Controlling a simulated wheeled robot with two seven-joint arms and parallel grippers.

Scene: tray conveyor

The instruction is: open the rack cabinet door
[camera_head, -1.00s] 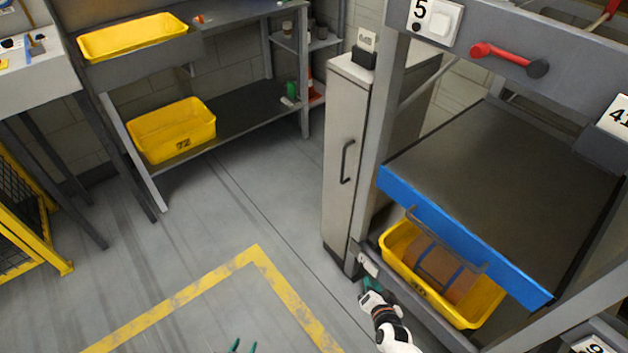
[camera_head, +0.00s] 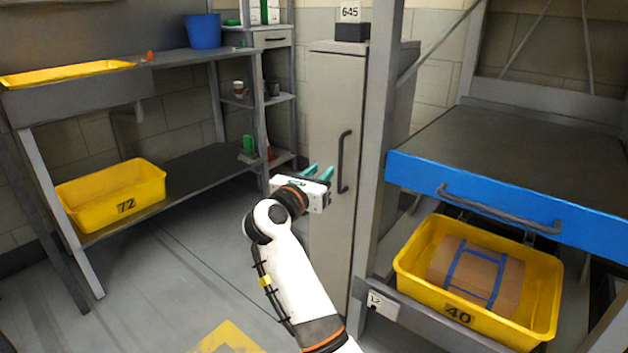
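The narrow grey cabinet (camera_head: 330,100) stands against the wall, left of the rack post. Its door looks shut, with a vertical black bar handle (camera_head: 345,162) on its front. A 645 label stands on top. My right gripper (camera_head: 317,172) is in front of the cabinet, just left of the handle in the picture. Its two teal fingers are apart with nothing seen between them. Whether a finger touches the handle or door I cannot tell. The arm hides part of the cabinet's lower left. My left gripper is out of view.
At right, a rack has a blue-fronted shelf (camera_head: 500,207) above yellow bin 40 (camera_head: 410,262), which holds a brown box (camera_head: 470,275). At left, yellow bin 72 (camera_head: 140,190) sits on a low shelf. Open floor (camera_head: 200,270) lies between.

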